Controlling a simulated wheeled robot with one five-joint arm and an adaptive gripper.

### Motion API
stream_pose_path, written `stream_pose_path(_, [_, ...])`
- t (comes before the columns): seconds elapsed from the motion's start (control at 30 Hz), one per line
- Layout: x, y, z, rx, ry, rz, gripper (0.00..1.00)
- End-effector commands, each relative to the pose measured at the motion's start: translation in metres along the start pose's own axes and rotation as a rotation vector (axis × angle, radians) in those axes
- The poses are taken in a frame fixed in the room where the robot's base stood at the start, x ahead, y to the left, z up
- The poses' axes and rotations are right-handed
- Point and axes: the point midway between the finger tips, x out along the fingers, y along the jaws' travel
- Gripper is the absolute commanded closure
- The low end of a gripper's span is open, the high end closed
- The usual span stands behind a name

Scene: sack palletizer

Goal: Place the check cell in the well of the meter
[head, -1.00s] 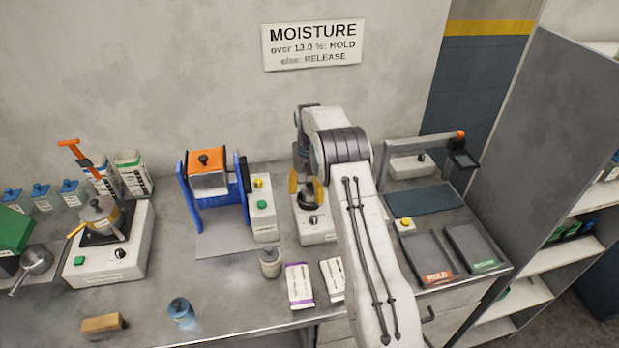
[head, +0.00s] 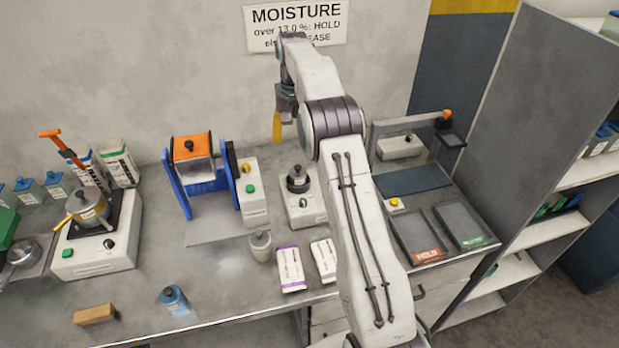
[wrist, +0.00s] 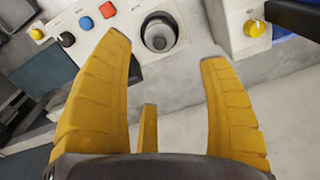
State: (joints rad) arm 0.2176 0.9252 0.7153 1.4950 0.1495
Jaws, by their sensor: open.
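The meter (head: 304,213) is a white box on the bench, left of my arm. A dark round piece with a knob on top (head: 298,180), apparently the check cell, stands upright at the meter's well. My gripper (head: 279,128) is raised above and behind the meter, near the wall. In the wrist view its yellow fingers (wrist: 164,52) are spread with nothing between them. How deep the piece sits is unclear.
A blue-framed device (head: 204,180) stands left of the meter. A grey lidded jar (head: 260,246) and two packets (head: 291,268) lie in front. Trays (head: 418,238) are at right, partly behind my arm.

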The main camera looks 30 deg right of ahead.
Motion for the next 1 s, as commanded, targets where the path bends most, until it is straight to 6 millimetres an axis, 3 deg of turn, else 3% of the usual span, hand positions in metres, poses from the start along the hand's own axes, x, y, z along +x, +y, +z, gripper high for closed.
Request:
stream_pose_path(0.27, [-0.07, -0.013, 0.044, -0.062, 0.075, -0.012, 0.3])
stream_pose_path(0.53, [-0.128, -0.019, 0.125, -0.143, 0.167, -0.028, 0.3])
stream_pose_path(0.77, [-0.148, -0.014, 0.207, -0.211, 0.246, -0.043, 0.3])
stream_pose_path(1.0, [-0.139, -0.002, 0.293, -0.28, 0.325, -0.059, 0.3])
